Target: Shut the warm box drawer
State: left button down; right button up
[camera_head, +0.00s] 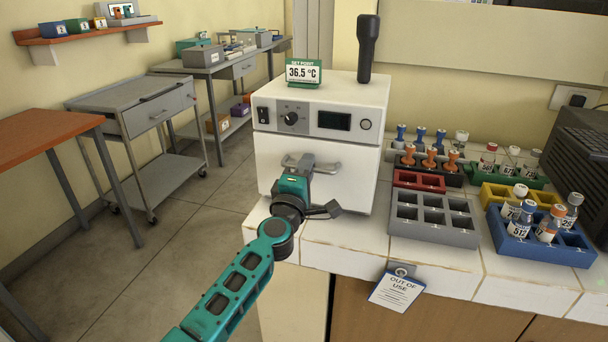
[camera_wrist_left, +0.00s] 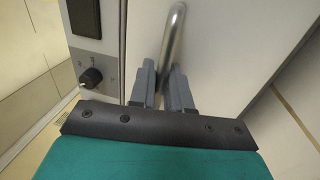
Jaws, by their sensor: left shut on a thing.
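The warm box (camera_head: 334,95) is a white cabinet on the white tiled counter, with a knob and a dark display on its upper panel. Its drawer front (camera_head: 345,195) is below that panel and looks flush or nearly flush; I cannot tell if a small gap remains. The drawer has a curved metal handle (camera_head: 329,167). My left gripper (camera_head: 302,164) is at the drawer front, shut on the handle. In the left wrist view the fingers (camera_wrist_left: 165,78) close around the handle bar (camera_wrist_left: 177,30). My right gripper is out of view.
Grey, red, green, yellow and blue racks (camera_head: 432,232) with several vials stand right of the box. A set point sign (camera_head: 303,72) and a black handheld device (camera_head: 367,48) stand on top. An out of use tag (camera_head: 397,290) hangs at the counter edge. Open floor lies left.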

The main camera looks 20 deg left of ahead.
pick_arm(q)
jog(key=shift+r, duration=0.15)
jog(key=c, duration=1.3)
grip_release()
jog(key=shift+w, duration=0.15)
jog(key=shift+f, duration=0.25)
jog(key=shift+s+f, duration=0.1)
jog(key=shift+s, duration=0.25)
jog(key=s, duration=0.4)
jog(key=s+f+p, duration=0.1)
jog(key=s, duration=0.7)
jog(key=shift+a+f+p, duration=0.25)
jog(key=shift+f+p, duration=0.05)
jog(key=shift+p, duration=0.1)
